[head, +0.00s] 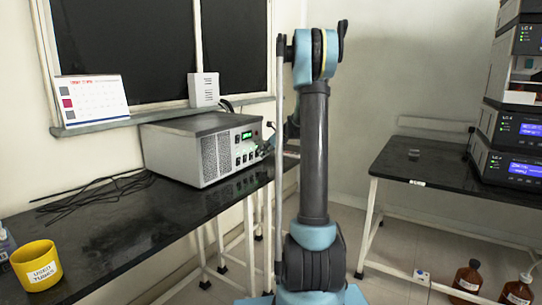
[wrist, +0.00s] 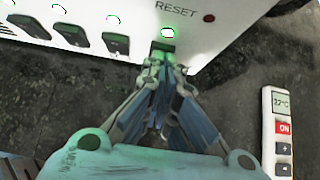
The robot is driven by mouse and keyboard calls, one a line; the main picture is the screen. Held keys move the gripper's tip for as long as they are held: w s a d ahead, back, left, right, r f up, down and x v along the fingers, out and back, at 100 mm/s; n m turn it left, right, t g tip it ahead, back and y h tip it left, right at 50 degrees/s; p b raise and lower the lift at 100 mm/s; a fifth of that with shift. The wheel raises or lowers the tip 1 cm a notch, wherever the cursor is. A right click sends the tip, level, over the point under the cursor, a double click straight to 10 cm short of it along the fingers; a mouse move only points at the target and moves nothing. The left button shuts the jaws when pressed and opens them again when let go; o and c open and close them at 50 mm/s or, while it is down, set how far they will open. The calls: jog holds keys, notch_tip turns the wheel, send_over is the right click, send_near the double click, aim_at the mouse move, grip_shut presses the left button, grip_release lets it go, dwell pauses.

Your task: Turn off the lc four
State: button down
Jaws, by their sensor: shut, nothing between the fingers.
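My gripper (wrist: 163,64) is shut and empty, its fingertips right at a dark rocker switch (wrist: 161,46) on a pale panel; I cannot tell whether they touch it. A green light (wrist: 168,32) glows above that switch. In the head view my gripper is small and mostly hidden by my arm, at the front of a grey metal box (head: 190,150) with a green display (head: 247,135). Any label on the switch at my fingertips is not readable.
A white handset (wrist: 283,130) reading 22°C lies on the dark bench (head: 110,235). A yellow cup (head: 37,271) stands at its front left.

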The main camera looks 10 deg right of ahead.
jog(key=shift+a+r, duration=0.1)
jog(key=shift+r, duration=0.05)
jog(key=shift+r, duration=0.65)
dwell(0.4)
